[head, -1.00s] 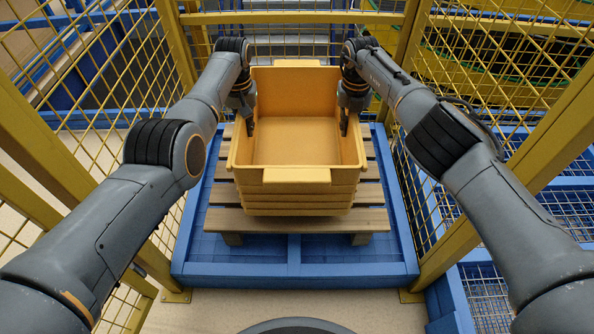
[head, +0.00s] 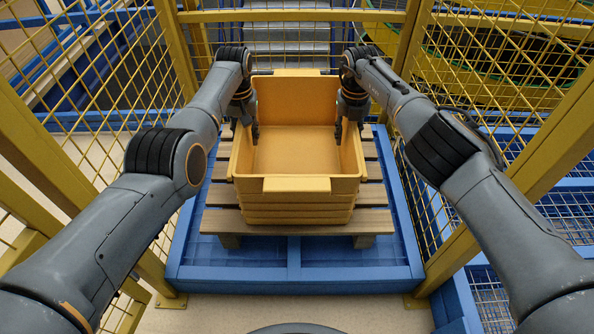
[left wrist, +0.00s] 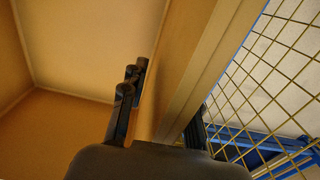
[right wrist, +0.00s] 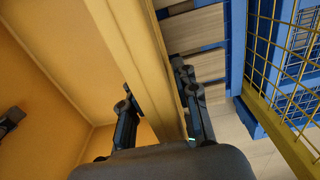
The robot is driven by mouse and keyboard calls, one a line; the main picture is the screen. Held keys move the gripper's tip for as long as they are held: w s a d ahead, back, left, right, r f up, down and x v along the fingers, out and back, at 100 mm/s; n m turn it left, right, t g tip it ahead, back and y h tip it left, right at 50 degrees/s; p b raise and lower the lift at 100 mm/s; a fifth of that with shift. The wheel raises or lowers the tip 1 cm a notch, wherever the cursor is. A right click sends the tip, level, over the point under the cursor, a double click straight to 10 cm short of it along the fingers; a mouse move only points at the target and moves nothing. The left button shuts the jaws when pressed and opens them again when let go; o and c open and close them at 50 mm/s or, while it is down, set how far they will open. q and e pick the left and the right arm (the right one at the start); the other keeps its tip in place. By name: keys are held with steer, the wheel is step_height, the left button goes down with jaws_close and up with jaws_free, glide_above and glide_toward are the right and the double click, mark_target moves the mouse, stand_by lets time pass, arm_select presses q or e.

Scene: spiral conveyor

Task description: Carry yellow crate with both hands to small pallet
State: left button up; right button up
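The yellow crate (head: 297,184) is upright and empty, on top of nested yellow crates (head: 297,214) on a wooden pallet (head: 220,222). My left gripper (head: 244,130) straddles the crate's left wall, with one finger inside and one outside; the left wrist view shows the wall (left wrist: 185,70) between the fingers. My right gripper (head: 349,132) straddles the right wall the same way, and the right wrist view shows that wall (right wrist: 135,45). The fingers of both look spread apart around the walls. Contact with the walls is hard to judge.
The pallet lies on a blue platform (head: 295,275). Yellow mesh fences (head: 110,90) close in both sides, and a yellow rail (head: 300,15) crosses behind. Grey steps (head: 288,45) show beyond it. Bare floor (head: 230,307) lies in front of the platform.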

arm_select(q)
step_height(320, 180, up, 11)
steer(key=shift+f, duration=0.1)
steer(key=shift+r, duration=0.55)
arm_select(e)
steer(key=shift+r, duration=0.1)
step_height(320, 180, up, 12)
steer(key=shift+f, duration=0.15)
arm_select(q)
steer(key=shift+s, duration=0.1)
arm_select(e)
steer(key=shift+s, duration=0.1)
